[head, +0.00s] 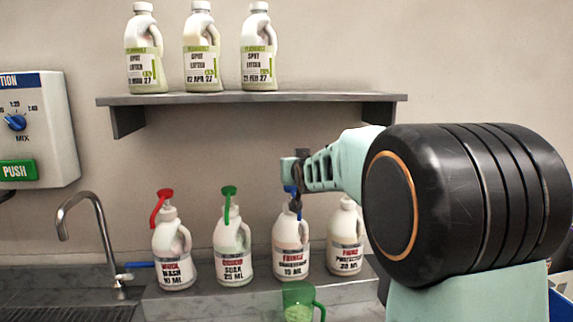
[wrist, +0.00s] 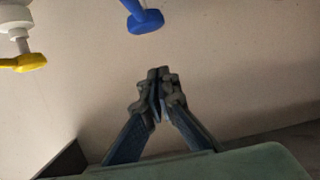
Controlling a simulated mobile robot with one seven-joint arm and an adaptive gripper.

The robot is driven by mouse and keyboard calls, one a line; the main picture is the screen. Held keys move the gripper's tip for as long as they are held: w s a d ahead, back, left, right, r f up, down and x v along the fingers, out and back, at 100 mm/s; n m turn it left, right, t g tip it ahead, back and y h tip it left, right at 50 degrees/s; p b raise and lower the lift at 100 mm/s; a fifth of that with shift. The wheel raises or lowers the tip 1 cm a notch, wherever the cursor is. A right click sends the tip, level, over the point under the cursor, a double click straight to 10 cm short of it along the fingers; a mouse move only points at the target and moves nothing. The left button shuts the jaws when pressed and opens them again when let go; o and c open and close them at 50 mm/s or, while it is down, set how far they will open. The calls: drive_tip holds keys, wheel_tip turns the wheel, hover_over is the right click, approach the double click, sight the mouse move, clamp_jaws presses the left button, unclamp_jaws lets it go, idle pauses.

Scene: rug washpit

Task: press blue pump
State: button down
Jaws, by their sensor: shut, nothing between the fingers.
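The blue pump (head: 289,188) tops the third bottle (head: 290,249) in the lower row, whose label is partly readable. It is mostly hidden behind my gripper (head: 296,205) in the head view. In the wrist view the blue pump head (wrist: 145,20) shows at the top edge, apart in the picture from my fingertips (wrist: 160,82). My gripper is shut and empty, its fingers closed to a point. I cannot tell the exact gap between the fingertips and the pump.
Bottles with a red pump (head: 162,203) and a green pump (head: 229,200) stand left. A yellow pump (wrist: 25,63) shows in the wrist view. A green jug (head: 298,300) stands below the blue-pump bottle. A shelf (head: 250,98) with three bottles is above; a tap (head: 85,205) is left.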

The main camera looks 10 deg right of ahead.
sight(293, 193)
drive_tip(key=shift+w+f+p, duration=0.2)
drive_tip(key=shift+f, duration=0.9)
drive_tip(key=shift+w+f+p, duration=0.15)
drive_tip(key=shift+f+p, duration=0.05)
drive_tip(key=shift+f, duration=0.85)
drive_tip(key=shift+f, duration=0.1)
wheel_tip(293, 193, down, 3)
drive_tip(key=b, duration=0.4)
drive_tip(key=shift+s, duration=0.1)
drive_tip(key=shift+f, duration=0.1)
wheel_tip(293, 193, up, 5)
drive_tip(key=shift+r+p, duration=0.1)
drive_tip(key=shift+p, duration=0.9)
drive_tip(key=b+v, duration=0.1)
drive_tip(key=v, duration=0.4)
drive_tip(key=b+v, duration=0.2)
drive_tip(key=v, duration=0.2)
drive_tip(key=shift+s, duration=0.45)
